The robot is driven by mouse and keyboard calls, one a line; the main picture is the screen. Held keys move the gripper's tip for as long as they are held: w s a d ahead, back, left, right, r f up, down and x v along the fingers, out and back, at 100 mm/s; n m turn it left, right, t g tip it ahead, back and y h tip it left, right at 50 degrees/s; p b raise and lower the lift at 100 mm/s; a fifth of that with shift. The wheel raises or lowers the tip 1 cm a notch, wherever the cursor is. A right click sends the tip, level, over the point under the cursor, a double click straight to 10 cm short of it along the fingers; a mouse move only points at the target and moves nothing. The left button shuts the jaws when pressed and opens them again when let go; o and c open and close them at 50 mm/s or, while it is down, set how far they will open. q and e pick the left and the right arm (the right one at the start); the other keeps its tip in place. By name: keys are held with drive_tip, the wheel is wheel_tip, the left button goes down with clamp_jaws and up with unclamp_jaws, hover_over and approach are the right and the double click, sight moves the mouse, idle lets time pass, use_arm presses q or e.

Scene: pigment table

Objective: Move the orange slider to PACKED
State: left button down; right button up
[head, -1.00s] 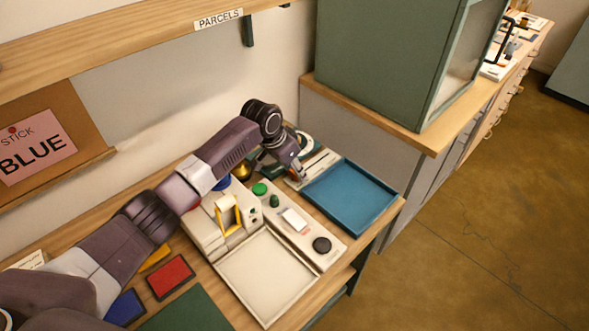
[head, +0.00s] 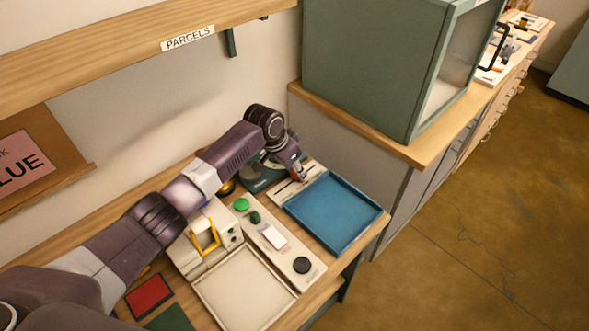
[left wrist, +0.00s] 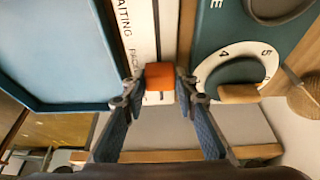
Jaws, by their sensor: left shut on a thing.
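The orange slider (left wrist: 160,76) sits on a white strip (left wrist: 143,30) in the left wrist view. Part of the printed word WAITING and the start of PACKED show on the strip. The slider is beside the letters of PACKED and hides part of them. My left gripper (left wrist: 160,88) is shut on the slider, one finger on each side. In the head view my left gripper (head: 299,179) is low over the strip (head: 285,193), behind the blue tray; the slider is mostly hidden there. My right gripper is in neither current view.
The blue tray (head: 352,243) lies close beside the strip. A dark green dial panel (left wrist: 225,35) is on its other side. A cream control panel (head: 290,254) with buttons and a cream tray (head: 211,282) are nearer. A green cabinet (head: 370,70) stands behind.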

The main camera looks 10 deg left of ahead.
use_arm(q)
drive_tip(key=shift+w+f, duration=0.1)
drive_tip(key=shift+f, duration=0.1)
drive_tip(key=shift+s+a+r, duration=0.1)
drive_tip(key=shift+s, duration=0.15)
drive_tip(key=c, duration=1.8)
unclamp_jaws()
drive_tip(key=shift+s+a+r, duration=0.25)
drive_tip(key=shift+s+a, duration=0.1)
drive_tip(key=shift+s, duration=0.05)
drive_tip(key=shift+w+d+f, duration=0.1)
drive_tip(key=shift+d, duration=0.05)
drive_tip(key=v, duration=1.2)
use_arm(e)
drive_tip(key=shift+s+a, duration=0.15)
drive_tip(key=shift+s, duration=0.2)
use_arm(q)
drive_tip(key=shift+f, duration=0.2)
use_arm(e)
drive_tip(key=shift+r, duration=0.1)
